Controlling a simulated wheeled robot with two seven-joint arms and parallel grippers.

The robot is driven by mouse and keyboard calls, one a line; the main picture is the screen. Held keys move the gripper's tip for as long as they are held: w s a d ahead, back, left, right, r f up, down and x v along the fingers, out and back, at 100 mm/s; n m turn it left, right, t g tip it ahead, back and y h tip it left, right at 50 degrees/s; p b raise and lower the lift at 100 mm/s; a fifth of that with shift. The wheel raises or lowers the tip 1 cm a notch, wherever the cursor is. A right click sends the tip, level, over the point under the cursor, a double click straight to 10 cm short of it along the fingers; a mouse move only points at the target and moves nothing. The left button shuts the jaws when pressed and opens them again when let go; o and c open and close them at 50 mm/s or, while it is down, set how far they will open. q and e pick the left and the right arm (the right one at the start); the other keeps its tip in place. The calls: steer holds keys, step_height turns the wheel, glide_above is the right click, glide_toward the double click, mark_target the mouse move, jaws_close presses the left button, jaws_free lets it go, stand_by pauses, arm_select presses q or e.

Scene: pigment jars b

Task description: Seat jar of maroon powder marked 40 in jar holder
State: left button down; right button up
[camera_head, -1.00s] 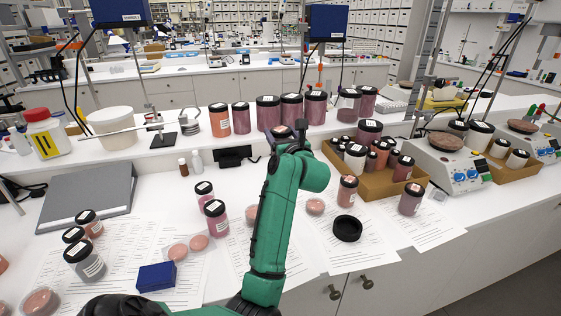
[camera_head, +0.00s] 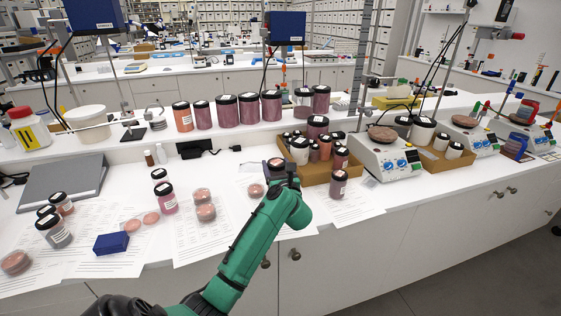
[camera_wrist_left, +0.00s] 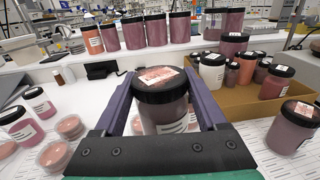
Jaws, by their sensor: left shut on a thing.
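My left gripper (camera_head: 283,170) is over the front part of the bench, left of the brown carton. It is shut on a jar (camera_head: 277,162) with a black lid. In the left wrist view the held jar (camera_wrist_left: 163,100) is upright between the two fingers, with a reddish label on its lid and a pale label on its side. Its powder looks dark maroon; I cannot read its number. No jar holder is visible now; the bench below the held jar is hidden by the gripper and arm. My right gripper is not in view.
The brown carton (camera_head: 316,172) of jars stands close on the right, with a single jar (camera_head: 338,184) before it. Stacked dishes (camera_head: 205,205) and a pink jar (camera_head: 166,198) are on the left. A balance (camera_head: 383,160) stands farther right. Jars line the back shelf.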

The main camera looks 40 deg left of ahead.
arm_select(q)
steer(key=shift+w+a+f, duration=0.15)
steer(key=shift+a, duration=0.2)
steer(key=shift+w+d, duration=0.15)
steer(key=shift+d+f+b, duration=0.7)
steer(key=shift+f+b, duration=0.25)
steer(key=shift+f, duration=0.05)
steer(key=shift+s+a+f+b, duration=0.1)
steer(key=shift+a+f+b, duration=0.1)
steer(key=shift+f+b, duration=0.3)
steer(key=shift+s+a+f+b, duration=0.15)
steer(key=shift+f+b, duration=0.15)
steer(key=shift+f, duration=0.4)
steer(key=shift+w+f, duration=0.1)
steer(key=shift+f, duration=0.3)
steer(key=shift+f+b, duration=0.15)
steer(key=shift+b, duration=0.25)
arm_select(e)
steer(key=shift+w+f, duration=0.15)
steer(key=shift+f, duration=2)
arm_select(q)
steer(key=shift+d, duration=0.1)
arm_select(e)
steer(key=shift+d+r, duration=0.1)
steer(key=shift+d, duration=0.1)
